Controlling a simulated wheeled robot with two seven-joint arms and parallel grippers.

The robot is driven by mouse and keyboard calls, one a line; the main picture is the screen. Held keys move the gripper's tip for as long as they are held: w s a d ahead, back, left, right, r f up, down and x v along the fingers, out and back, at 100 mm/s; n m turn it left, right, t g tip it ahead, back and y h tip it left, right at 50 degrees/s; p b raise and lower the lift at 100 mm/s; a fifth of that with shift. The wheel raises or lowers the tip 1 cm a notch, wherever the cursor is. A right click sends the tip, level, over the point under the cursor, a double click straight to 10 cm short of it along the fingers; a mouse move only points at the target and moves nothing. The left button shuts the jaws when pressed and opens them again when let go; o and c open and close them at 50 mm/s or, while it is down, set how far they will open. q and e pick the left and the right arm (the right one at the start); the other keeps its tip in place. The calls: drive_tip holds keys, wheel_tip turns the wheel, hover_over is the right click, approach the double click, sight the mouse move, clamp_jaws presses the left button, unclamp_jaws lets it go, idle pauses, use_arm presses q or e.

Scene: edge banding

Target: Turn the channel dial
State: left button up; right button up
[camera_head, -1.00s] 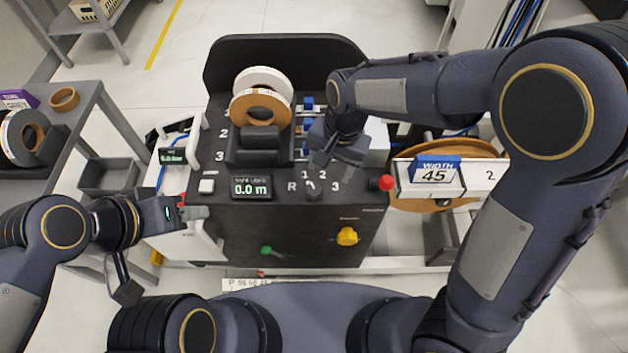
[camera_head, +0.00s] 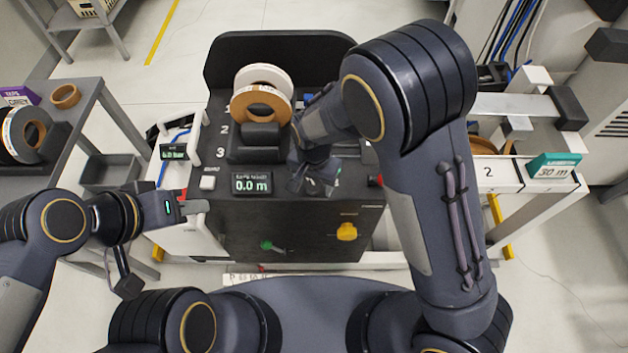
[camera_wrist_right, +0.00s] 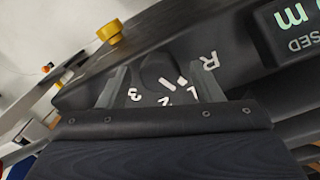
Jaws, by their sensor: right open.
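The channel dial (camera_wrist_right: 158,70) is a dark round knob on the black machine's panel, with R, 1, 2 and 3 printed around it. Its white mark appears to point toward the 1. In the right wrist view my right gripper (camera_wrist_right: 160,88) is open, with one finger on each side of the dial; I cannot tell whether they touch it. In the head view my right gripper (camera_head: 316,182) covers the dial and its labels. My left gripper (camera_head: 194,207) is at the machine's left side, apart from the dial; its jaw gap is unclear.
A display reading 0.0 m (camera_head: 252,184) is left of the dial area. A yellow knob (camera_head: 346,232) and a green lever (camera_head: 268,246) are on the front face. Tape rolls (camera_head: 262,103) stand above. A red knob (camera_head: 376,181) is partly hidden by my right arm.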

drive_tip(key=c, duration=1)
drive_tip(key=shift+n, duration=0.3)
drive_tip(key=n+b, duration=0.1)
drive_tip(key=n, duration=0.3)
drive_tip(key=shift+b, duration=0.4)
drive_tip(key=shift+n+b, duration=0.6)
drive_tip(key=shift+n, duration=1.5)
drive_tip(key=o, duration=1)
